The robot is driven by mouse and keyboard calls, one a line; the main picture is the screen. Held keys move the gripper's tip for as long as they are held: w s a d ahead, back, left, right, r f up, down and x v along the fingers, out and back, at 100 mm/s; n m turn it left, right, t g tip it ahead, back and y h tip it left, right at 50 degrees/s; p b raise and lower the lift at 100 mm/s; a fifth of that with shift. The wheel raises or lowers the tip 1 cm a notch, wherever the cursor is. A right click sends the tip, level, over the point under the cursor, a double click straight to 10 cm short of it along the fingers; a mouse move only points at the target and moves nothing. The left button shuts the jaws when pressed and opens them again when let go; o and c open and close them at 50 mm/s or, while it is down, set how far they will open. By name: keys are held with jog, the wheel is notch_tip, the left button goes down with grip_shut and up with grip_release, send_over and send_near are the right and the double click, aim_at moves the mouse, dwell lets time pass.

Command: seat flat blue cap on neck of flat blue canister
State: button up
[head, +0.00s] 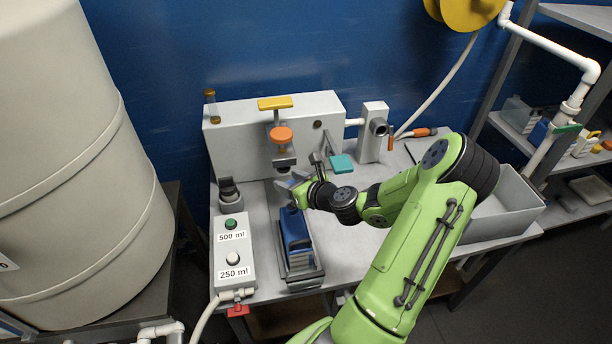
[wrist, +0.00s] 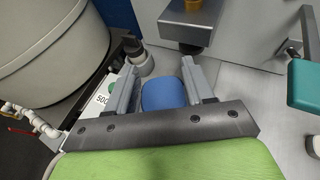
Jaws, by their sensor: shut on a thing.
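The flat blue canister (head: 296,232) stands in a dark tray at the front of the bench in the head view. My gripper (head: 287,184) is at the canister's far end, above its top in the picture. In the head view the cap is not clear behind the gripper. The canister's neck is hidden or too small to make out, so I cannot tell whether cap and neck touch.
A control box (head: 233,255) with 500 ml and 250 ml buttons stands left of the tray (head: 302,280). A filling machine (head: 235,135) with an orange knob (head: 281,134) stands behind my gripper. A teal plate (head: 343,164) is to its right, and a grey bin (head: 508,205) is farther right.

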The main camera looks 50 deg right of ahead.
aim_at(290, 206)
jog(key=shift+w+a+r, duration=0.15)
jog(key=shift+a+r, duration=0.1)
jog(key=shift+a, duration=0.15)
jog(key=shift+d, duration=0.1)
jog(key=shift+f+b, duration=1.45)
jog(key=shift+f, duration=1)
jog(key=shift+f, duration=1.3)
jog(key=o, duration=1.1)
